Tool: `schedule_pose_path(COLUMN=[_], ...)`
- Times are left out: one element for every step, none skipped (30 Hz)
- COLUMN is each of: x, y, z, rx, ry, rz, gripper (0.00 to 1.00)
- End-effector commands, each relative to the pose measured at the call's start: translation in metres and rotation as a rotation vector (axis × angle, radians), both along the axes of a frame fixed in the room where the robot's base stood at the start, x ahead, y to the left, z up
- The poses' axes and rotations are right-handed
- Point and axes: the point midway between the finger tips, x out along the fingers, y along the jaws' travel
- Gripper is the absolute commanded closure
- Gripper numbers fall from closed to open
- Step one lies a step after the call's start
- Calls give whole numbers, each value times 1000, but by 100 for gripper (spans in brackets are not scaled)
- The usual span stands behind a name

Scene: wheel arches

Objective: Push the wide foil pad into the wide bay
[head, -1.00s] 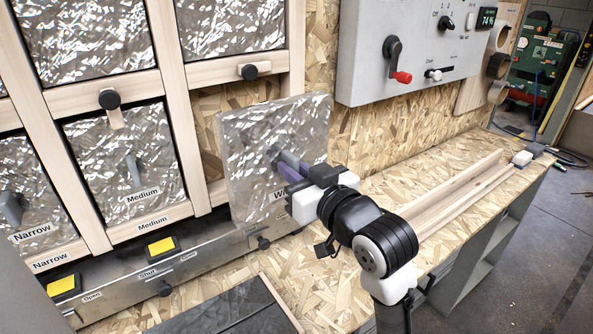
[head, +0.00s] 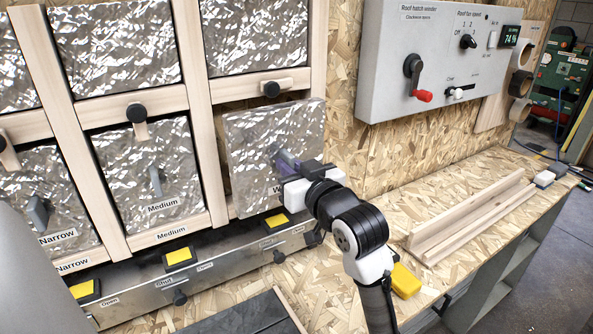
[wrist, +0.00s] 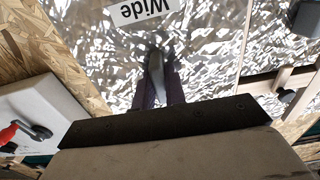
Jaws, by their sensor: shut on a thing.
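The wide foil pad (head: 262,143) is a silvery crinkled panel held upright in front of the lower right bay in the head view. My gripper (head: 286,163) is shut on the grey handle at its middle. In the wrist view the fingers (wrist: 158,88) straddle that handle, and the label "Wide" shows on the pad (wrist: 215,60). The wide bay (head: 219,108) is mostly hidden behind the pad; only a strip of its opening shows. The pad overlaps the bay's right side, and I cannot tell whether it touches the frame.
Narrow and medium foil pads sit in bays to the left. A wooden turn button (head: 272,88) lies across the rail above the wide bay. A metal sill (head: 210,271) with yellow blocks runs below. A grey control box (head: 432,62) hangs at right; wooden strips (head: 465,222) lie on the bench.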

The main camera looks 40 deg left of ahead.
Motion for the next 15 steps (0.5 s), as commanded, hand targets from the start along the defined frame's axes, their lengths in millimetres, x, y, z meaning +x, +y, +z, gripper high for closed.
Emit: schedule_pose_path(x=[1,2,3,4,5,6,7,8,9,10,11,12,13,14,15], y=[4,6,10,12,14,17,19,21,24,27,29,32,34,36,39], z=[1,1,1,1,1,1,1,1,1,1,1,1,1,1,1], rx=[0,0,0,0,0,0,-1,-1,0,0,1,0,0,0,0], ry=[0,0,1,1,0,0,0,1,0,0,0,-1,0,0,0], rz=[1,2,2,2,2,2,2,2,2,2,2,2,2,2,1], gripper=[100,100,100,100,100,100,100,100,100,100,100,100,100,100,100])
